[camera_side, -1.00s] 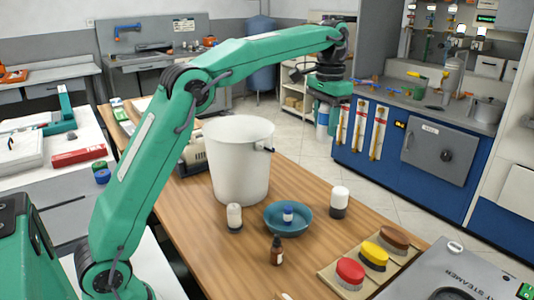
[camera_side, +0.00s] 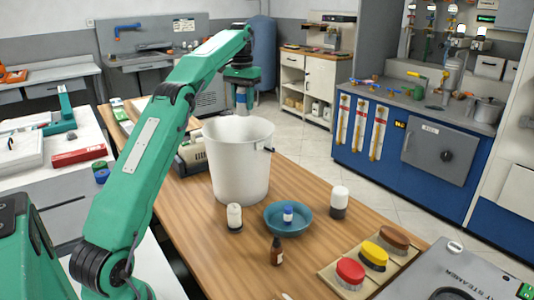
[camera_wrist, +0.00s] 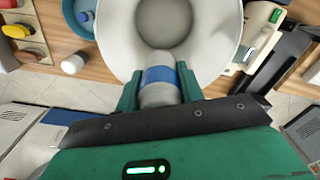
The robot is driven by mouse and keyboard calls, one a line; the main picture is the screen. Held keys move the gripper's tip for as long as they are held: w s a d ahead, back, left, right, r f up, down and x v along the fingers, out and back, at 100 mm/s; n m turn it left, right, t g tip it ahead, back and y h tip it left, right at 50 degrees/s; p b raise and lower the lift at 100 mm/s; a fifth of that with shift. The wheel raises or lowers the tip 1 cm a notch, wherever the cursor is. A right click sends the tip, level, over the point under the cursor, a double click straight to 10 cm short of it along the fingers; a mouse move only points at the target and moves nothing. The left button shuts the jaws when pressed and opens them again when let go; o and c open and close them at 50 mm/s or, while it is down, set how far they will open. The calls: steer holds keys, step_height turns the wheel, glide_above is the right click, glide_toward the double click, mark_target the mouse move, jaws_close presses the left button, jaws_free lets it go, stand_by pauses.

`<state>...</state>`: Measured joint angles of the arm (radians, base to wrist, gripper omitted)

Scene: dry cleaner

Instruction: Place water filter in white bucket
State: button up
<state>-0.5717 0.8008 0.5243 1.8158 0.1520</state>
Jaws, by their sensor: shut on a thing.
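The water filter, a white cylinder with a blue band, is in my gripper (camera_side: 242,86); it shows in the side view (camera_side: 241,101) and the wrist view (camera_wrist: 159,76). My gripper is shut on it, with one green finger on each side. The filter hangs upright above and behind the far rim of the white bucket (camera_side: 237,165) in the side view. The bucket stands upright on the wooden table. In the wrist view the bucket (camera_wrist: 225,40) lies ahead of the fingers, and the filter's end overlaps its rim. The bucket's inside looks empty in the wrist view.
A blue bowl (camera_side: 288,220) holds a small bottle in front of the bucket. White containers (camera_side: 234,217) (camera_side: 339,201) and a brown bottle (camera_side: 277,251) stand nearby. Several brushes (camera_side: 373,257) lie on a board at right. A beige-and-black device (camera_side: 190,152) sits behind the bucket.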

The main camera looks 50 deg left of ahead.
steer(key=shift+n, duration=0.3)
steer(key=a+f, duration=0.1)
steer(key=f, duration=0.8)
steer(key=s+a+f, duration=0.1)
steer(key=f, duration=0.9)
steer(key=a+f, duration=0.1)
steer(key=f, duration=0.8)
steer(key=shift+s+f, duration=0.25)
steer(key=shift+f, duration=0.05)
steer(key=shift+f, duration=0.1)
steer(key=o, duration=1.1)
step_height(320, 180, up, 12)
stand_by(0.4)
